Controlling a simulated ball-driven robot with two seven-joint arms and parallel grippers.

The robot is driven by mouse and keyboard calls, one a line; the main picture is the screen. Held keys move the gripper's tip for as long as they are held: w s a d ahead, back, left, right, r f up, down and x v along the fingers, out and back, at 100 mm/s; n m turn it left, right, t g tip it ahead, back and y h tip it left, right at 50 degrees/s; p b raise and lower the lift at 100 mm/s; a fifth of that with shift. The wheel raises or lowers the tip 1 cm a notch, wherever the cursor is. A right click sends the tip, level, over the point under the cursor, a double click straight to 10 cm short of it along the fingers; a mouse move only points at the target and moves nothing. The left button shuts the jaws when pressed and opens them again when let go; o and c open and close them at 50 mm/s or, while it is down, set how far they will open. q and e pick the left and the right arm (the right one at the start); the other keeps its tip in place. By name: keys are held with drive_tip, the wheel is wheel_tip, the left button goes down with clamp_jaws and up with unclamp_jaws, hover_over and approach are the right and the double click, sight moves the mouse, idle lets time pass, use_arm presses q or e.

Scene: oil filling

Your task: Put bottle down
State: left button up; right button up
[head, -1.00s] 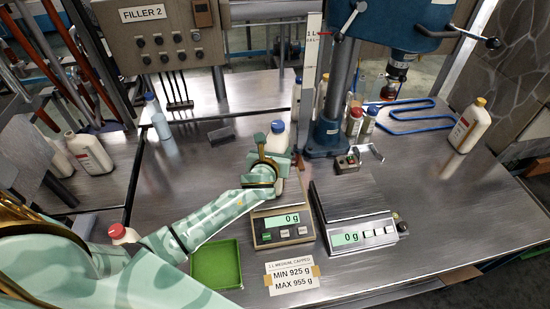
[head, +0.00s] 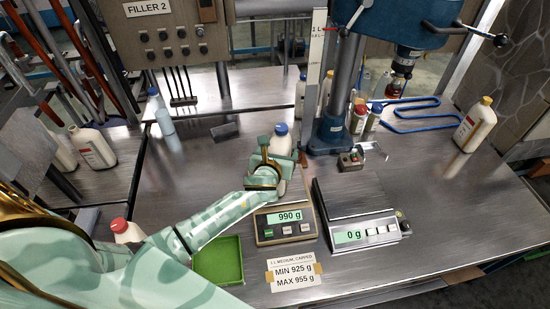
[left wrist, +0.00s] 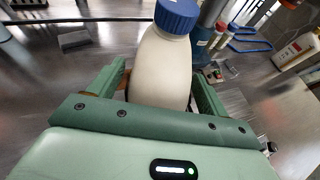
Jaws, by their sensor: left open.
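A white bottle with a blue cap (head: 281,141) stands upright on the left scale (head: 304,204), whose display reads 990 g. My left gripper (head: 275,162) is open around the bottle's body. In the left wrist view the bottle (left wrist: 160,70) stands between the two spread green fingers of the left gripper (left wrist: 158,88). The bottle's base is hidden behind the gripper. My right gripper is not in view.
The right scale (head: 352,212) is empty and reads 0 g. A green tray (head: 218,262) and a white bottle with a red cap (head: 126,232) are at the front left. A label reading MIN 925 g, MAX 955 g (head: 294,273) lies in front. A blue capping machine (head: 405,25) stands behind.

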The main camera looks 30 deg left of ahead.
use_arm(q)
drive_tip(key=p+v, duration=0.1)
drive_tip(key=v, duration=1)
drive_tip(key=shift+s+p, duration=0.35)
drive_tip(key=shift+p, duration=0.05)
